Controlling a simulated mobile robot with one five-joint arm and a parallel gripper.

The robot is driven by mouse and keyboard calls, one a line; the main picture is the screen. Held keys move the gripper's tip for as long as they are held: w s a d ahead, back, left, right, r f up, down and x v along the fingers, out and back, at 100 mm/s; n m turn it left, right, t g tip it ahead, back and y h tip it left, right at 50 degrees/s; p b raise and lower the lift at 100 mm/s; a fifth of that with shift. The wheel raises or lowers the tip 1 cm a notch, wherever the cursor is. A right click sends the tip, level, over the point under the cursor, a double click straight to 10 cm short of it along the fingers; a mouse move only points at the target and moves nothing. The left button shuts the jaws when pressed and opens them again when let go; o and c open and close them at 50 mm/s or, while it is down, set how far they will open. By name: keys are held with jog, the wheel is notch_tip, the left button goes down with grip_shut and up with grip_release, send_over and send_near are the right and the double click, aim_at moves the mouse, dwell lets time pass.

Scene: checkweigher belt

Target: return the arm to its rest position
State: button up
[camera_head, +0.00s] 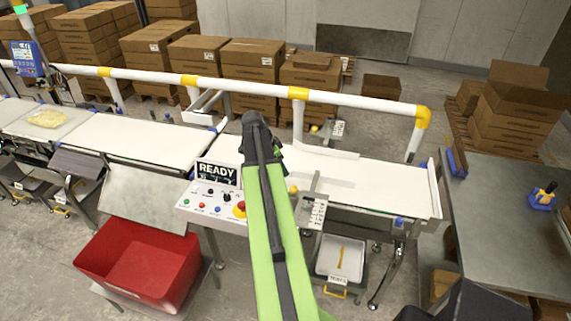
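My green and black arm reaches up from the bottom middle of the head view, stretched out over the white conveyor belt (130,136). My gripper (256,122) is the dark end of the arm, above the belt near the white guard rail. It is seen from behind, and its fingers cannot be made out, so I cannot tell whether it is open or holds anything. A control panel (213,200) with a READY display and a red stop button stands just left of the arm.
A white and yellow rail (345,102) runs along the belt's far side. A red bin (140,262) stands at lower left, a grey tray (341,259) below the belt. A metal table (500,220) is at right. A yellowish packet (47,118) lies at far left. Cardboard boxes (250,58) stand behind.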

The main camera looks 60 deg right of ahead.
jog(key=shift+v, duration=0.85)
